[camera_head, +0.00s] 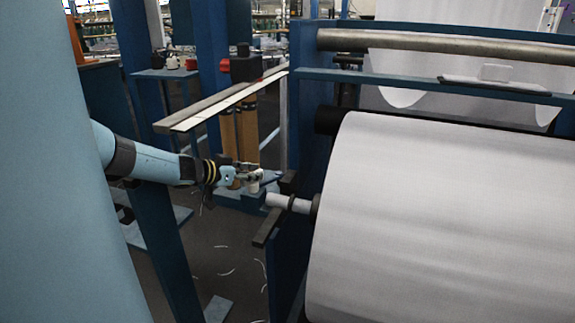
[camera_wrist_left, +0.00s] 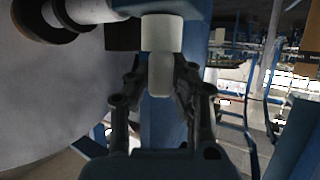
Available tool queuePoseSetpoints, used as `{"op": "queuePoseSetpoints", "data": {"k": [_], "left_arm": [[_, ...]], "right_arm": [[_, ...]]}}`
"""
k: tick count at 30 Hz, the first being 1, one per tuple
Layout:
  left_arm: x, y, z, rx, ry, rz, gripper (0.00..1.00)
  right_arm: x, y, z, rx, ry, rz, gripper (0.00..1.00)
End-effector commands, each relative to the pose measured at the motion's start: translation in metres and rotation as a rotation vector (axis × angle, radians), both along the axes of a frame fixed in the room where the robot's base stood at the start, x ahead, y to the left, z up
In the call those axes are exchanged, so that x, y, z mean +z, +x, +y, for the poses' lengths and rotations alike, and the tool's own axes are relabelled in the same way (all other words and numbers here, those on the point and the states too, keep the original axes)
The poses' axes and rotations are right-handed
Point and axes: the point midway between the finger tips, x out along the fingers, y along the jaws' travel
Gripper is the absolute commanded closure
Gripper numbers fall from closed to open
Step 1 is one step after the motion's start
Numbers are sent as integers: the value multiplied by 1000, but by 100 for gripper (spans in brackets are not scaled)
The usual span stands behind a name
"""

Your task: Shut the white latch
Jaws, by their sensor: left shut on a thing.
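The white latch (camera_wrist_left: 162,38) is an upright pale piece in the middle of the left wrist view, with its lower part between the fingers. My left gripper (camera_wrist_left: 160,82) is shut on it. In the head view my left gripper (camera_head: 247,178) is small and reaches in from the left, just left of the roll's shaft end. The latch (camera_head: 256,181) shows there only as a small pale patch at the fingertips, partly hidden by them. I cannot tell its exact angle. My right gripper is not in view.
A large white fabric roll (camera_head: 440,220) fills the right side, its shaft (camera_head: 287,202) pointing toward my left gripper. A blue frame post (camera_head: 310,115) stands behind. A narrow grey ledge (camera_head: 215,102) runs above the gripper. Dark floor (camera_head: 220,255) below is strewn with thread scraps.

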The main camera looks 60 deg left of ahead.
Motion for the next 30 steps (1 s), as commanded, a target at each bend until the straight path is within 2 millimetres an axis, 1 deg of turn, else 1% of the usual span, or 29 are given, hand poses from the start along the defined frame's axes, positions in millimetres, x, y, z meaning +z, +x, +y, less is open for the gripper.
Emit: {"op": "queuePoseSetpoints", "data": {"k": [9,10,14,15,23,26,30], "left_arm": [[-1,-1,-1,-1,-2,2,100],[-1,-1,-1,-1,-2,2,78],[-1,-1,-1,0,0,2,61],[-1,-1,-1,0,0,2,60],[1,0,0,0,1,0,60],[7,-1,1,-3,4,0,60],[25,-1,-1,-7,2,3,60]], "right_arm": [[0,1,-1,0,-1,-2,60],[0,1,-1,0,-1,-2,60],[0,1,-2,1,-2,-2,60],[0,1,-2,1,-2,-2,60],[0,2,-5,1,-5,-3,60],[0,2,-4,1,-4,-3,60],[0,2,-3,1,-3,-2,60]]}}
